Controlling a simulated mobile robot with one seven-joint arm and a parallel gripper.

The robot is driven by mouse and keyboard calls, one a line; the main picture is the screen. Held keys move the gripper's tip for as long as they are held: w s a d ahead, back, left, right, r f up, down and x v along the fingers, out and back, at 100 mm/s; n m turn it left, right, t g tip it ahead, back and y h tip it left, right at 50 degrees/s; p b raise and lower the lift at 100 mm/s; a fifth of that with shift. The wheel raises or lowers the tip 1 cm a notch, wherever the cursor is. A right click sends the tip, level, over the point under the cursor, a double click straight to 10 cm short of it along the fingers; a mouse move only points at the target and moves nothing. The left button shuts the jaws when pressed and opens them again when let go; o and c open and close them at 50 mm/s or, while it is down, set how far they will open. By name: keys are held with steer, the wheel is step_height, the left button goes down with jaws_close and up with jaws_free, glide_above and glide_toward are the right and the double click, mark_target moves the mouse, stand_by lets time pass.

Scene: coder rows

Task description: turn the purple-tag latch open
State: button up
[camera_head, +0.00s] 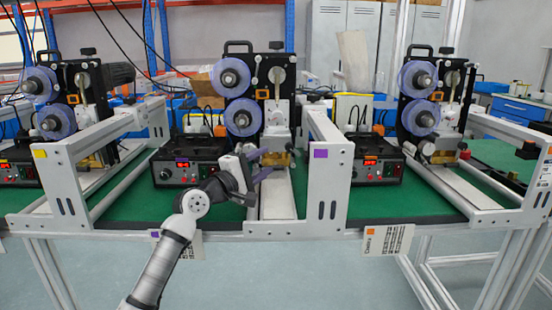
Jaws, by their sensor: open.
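A purple tag (320,153) marks the right post of the middle bay's white frame, and a smaller purple tag (155,233) is on the bench front edge. The middle coder (262,73) stands behind, with two purple-blue reels on its black plate. A pale upright lever with a round knob (277,76) is on its face; I cannot tell for sure if this is the latch, or its exact angle. My gripper (267,164) is open in front of the coder's lower part, by a brass-coloured block (274,158). It hides part of that area, and contact cannot be told.
A black control box (185,168) with a red display is left of my gripper. Similar coders stand in the left bay (50,95) and right bay (432,95). The frame's white side beams (325,130) rise close on the right. Green bench top (370,203) is clear at the front.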

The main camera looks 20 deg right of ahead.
steer(key=v, duration=0.5)
steer(key=shift+s+a+b, duration=0.15)
steer(key=shift+a+b, duration=0.1)
steer(key=shift+b, duration=0.1)
steer(key=p, duration=0.1)
steer(key=m+g+y+p, duration=0.2)
steer(key=m+y+p, duration=0.4)
steer(key=p, duration=1.1)
glide_toward(287, 147)
steer(key=p+x, duration=0.4)
steer(key=x, duration=0.3)
steer(key=shift+d, duration=0.15)
steer(key=shift+w+d+f, duration=0.3)
steer(key=shift+w+d, duration=0.05)
steer(key=shift+w, duration=0.1)
